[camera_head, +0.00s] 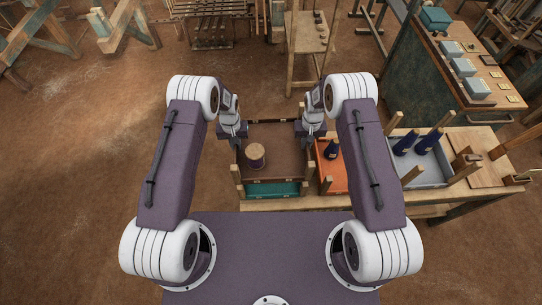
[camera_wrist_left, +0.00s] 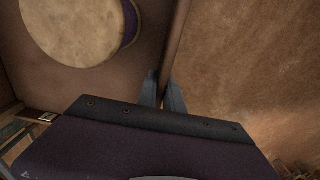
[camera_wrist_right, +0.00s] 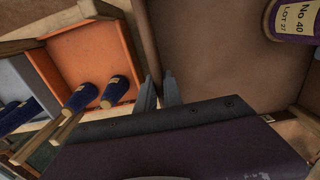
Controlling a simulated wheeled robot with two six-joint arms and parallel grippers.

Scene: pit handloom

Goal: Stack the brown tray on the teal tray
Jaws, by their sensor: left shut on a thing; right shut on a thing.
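The brown tray (camera_head: 285,160) is between my two grippers, with a spool (camera_head: 256,155) standing in its left part. My left gripper (camera_head: 241,134) is shut on its left wall, which shows between the fingers (camera_wrist_left: 161,88). My right gripper (camera_head: 305,134) is shut on its right wall, also seen between the fingers (camera_wrist_right: 159,92). The teal tray (camera_head: 275,188) shows only as a strip below the brown tray's near edge, with wooden corner posts; the rest is hidden. I cannot tell whether the brown tray touches it or hangs above it.
An orange tray (camera_head: 331,182) with dark blue cones stands close to the right. A grey tray (camera_head: 426,174) with more cones stands farther right on the wooden bench (camera_head: 466,190). Upright posts rise from these trays. Bare floor lies to the left.

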